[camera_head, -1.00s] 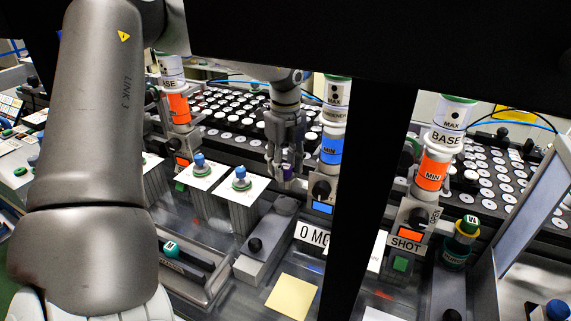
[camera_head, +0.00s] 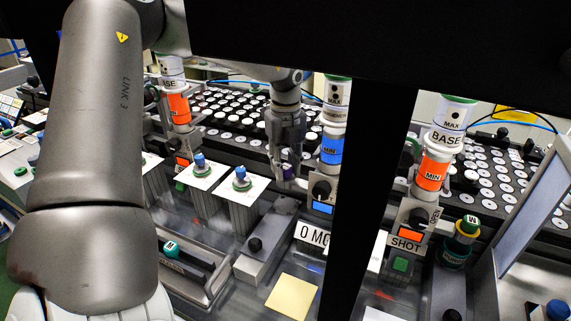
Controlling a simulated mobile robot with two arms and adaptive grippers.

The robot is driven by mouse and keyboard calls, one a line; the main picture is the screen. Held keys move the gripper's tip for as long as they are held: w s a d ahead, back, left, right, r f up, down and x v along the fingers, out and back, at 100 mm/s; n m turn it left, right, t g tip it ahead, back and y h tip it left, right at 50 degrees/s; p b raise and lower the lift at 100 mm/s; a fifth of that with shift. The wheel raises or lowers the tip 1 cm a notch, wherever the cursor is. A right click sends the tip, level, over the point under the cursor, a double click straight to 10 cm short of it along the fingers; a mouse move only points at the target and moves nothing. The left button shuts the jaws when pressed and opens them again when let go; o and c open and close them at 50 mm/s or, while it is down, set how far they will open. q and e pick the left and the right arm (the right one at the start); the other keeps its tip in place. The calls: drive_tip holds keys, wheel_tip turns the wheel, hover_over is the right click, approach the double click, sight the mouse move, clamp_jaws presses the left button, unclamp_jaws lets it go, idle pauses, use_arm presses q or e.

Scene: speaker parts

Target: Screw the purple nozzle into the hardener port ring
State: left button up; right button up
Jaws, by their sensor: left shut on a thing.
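My left gripper (camera_head: 287,172) hangs down in the middle of the head view, just left of the blue-labelled dispenser (camera_head: 331,150). It is shut on the purple nozzle (camera_head: 288,173), of which only a small dark purple patch shows between the fingers. The hardener port ring cannot be made out; the gripper seems to cover that spot. I cannot tell whether the nozzle touches the ring. My right gripper is not in view.
Orange-labelled base dispensers stand left (camera_head: 178,108) and right (camera_head: 433,168). White-topped blocks (camera_head: 241,188) with blue-and-green parts stand left of the gripper. A grey block with a black knob (camera_head: 254,245) and a yellow note (camera_head: 292,297) lie in front. A dark post (camera_head: 372,180) blocks part of the view.

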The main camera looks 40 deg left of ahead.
use_arm(q)
drive_tip(key=m, duration=0.8)
drive_tip(key=o, duration=0.6)
drive_tip(key=shift+c, duration=0.2)
